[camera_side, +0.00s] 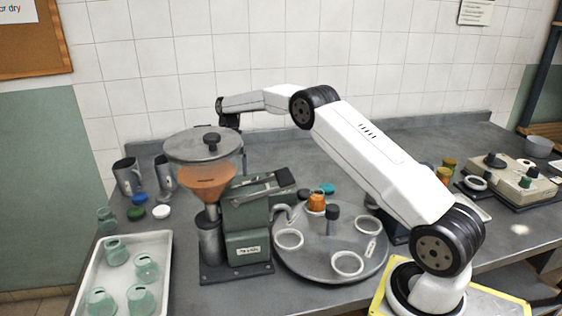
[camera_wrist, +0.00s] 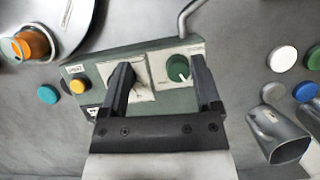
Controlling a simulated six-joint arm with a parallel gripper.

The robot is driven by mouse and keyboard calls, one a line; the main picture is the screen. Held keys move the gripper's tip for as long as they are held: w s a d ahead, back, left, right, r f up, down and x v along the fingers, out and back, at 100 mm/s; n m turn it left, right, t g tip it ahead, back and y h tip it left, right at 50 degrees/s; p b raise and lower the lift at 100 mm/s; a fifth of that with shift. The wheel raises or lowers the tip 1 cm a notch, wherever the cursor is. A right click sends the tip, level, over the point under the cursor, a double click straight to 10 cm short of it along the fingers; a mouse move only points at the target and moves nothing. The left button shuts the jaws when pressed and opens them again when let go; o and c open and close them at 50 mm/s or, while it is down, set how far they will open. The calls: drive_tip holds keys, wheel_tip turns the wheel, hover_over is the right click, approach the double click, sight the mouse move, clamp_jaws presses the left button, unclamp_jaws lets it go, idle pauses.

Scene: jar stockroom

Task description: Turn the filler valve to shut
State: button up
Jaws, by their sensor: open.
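The filler machine has a green body (camera_side: 248,218) and a glass hopper (camera_side: 203,182) with orange contents. In the wrist view its green control panel (camera_wrist: 178,101) carries a green round dial (camera_wrist: 177,68) with a pale pointer mark on a white plate. Left of it is a second white plate (camera_wrist: 144,84) with a dark part, mostly behind my left finger. I cannot tell which control is the filler valve. My gripper (camera_wrist: 162,66) is open and empty above the panel, its fingers straddling the dial and the gap beside it. In the side view the fingers are hidden behind the hopper.
Coloured lids (camera_wrist: 283,59) and a metal jug (camera_wrist: 278,133) lie to the right. A round turntable (camera_side: 328,262) holds an orange jar (camera_side: 317,202). A white tray (camera_side: 92,272) holds several green jars.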

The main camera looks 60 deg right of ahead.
drive_tip(key=s+a+r, duration=0.2)
drive_tip(key=s+r, duration=0.4)
drive_tip(key=s, duration=0.4)
drive_tip(key=shift+s+a, duration=0.2)
drive_tip(key=shift+s, duration=0.05)
idle(0.4)
idle(0.4)
drive_tip(key=w+d+f+n+t+h, duration=0.1)
drive_tip(key=w+f+n+t+h, duration=0.3)
drive_tip(key=w, duration=0.6)
drive_tip(key=shift+w+d+f+n+t+h, duration=0.35)
drive_tip(key=shift+f+t+h, duration=0.5)
drive_tip(key=shift+t, duration=0.65)
drive_tip(key=shift+w+f, duration=0.1)
drive_tip(key=shift+f, duration=0.15)
drive_tip(key=shift+x, duration=3.8)
drive_tip(key=shift+a, duration=0.15)
